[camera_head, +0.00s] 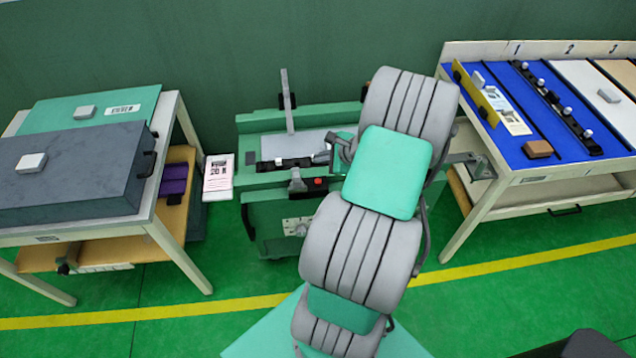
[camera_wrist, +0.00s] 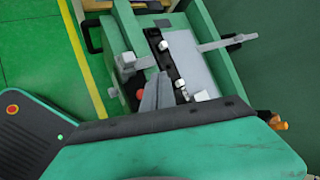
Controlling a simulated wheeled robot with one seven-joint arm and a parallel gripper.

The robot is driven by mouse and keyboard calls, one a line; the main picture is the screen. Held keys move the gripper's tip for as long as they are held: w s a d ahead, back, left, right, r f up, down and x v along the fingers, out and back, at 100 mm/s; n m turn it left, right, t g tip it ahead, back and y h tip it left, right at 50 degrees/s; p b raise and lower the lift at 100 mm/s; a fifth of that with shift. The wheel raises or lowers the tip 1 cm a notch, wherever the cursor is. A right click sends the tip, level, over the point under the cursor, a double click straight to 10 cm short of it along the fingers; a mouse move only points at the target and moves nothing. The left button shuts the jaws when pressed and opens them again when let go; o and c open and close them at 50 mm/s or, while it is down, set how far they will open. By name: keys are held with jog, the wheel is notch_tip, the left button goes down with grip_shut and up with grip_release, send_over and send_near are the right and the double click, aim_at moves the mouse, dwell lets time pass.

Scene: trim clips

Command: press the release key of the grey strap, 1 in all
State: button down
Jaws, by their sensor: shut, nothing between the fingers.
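The green bench fixture (camera_head: 263,119) stands in the middle of the head view. It also fills the upper middle of the wrist view (camera_wrist: 225,70). A long grey bar (camera_head: 289,105) stands out at its back, and it shows in the wrist view (camera_wrist: 228,42). A shorter grey piece (camera_head: 297,182) is at its front, near a red button (camera_head: 319,182). I cannot tell which grey piece is the strap, or make out its key for certain. My gripper (camera_wrist: 160,78) is shut and empty, over the fixture near its black strip. In the head view my arm partly hides the fixture's right side.
A black strip (camera_wrist: 171,65) with white clips lies beside a pale plate (camera_wrist: 196,68) on the fixture. A table with a grey case (camera_head: 75,172) stands left. A table with a blue panel (camera_head: 520,105) stands right. A printed card (camera_head: 218,174) is left of the fixture.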

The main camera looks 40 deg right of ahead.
jog(key=b, duration=0.5)
send_over(320, 182)
notch_tip(320, 182, down, 7)
jog(key=shift+r, duration=0.2)
jog(key=shift+f, duration=0.3)
dwell(1.1)
jog(key=shift+f, duration=0.4)
